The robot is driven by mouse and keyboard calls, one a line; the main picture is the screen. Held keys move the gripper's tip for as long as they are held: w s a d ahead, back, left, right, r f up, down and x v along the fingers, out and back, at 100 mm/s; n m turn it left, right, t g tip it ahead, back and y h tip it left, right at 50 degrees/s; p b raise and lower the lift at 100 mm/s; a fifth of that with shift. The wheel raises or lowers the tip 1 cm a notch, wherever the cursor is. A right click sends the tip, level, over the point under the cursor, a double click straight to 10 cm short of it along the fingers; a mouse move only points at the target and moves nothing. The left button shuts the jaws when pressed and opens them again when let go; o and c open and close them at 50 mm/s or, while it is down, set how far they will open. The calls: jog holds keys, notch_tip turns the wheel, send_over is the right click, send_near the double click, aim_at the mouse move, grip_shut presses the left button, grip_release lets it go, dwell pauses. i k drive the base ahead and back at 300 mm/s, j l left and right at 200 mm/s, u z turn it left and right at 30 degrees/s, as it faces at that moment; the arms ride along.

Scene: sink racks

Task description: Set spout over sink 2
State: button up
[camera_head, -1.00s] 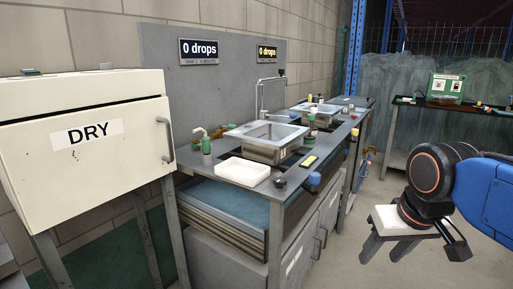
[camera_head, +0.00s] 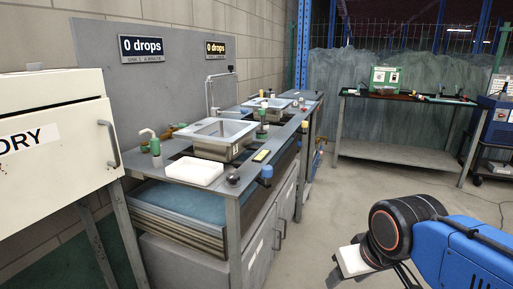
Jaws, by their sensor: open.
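The tall metal spout (camera_head: 209,93) rises behind the near sink (camera_head: 218,135), and its arm reaches right toward the gap between the two sinks. The far sink (camera_head: 268,104) sits further along the same counter; I take it for sink 2, but the small sign text is not readable. My gripper (camera_head: 345,274) is at the lower right, well apart from the counter, over the floor. It is open and appears empty; its fingers are partly cut off by the picture's lower edge.
A white block (camera_head: 194,171) and several small fittings lie along the counter (camera_head: 207,190). A table (camera_head: 395,154) stands at the back right. The floor between is clear.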

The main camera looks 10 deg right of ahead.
aim_at(230, 67)
jog(key=i+l+u, duration=0.2)
jog(key=l+u, duration=0.25)
jog(key=i+l+u, duration=0.1)
jog(key=l+u, duration=0.15)
jog(key=u, duration=0.15)
jog(key=i+l+u, duration=0.25)
jog(key=l, duration=0.95)
jog(key=l+u, duration=0.2)
jog(key=l, duration=1)
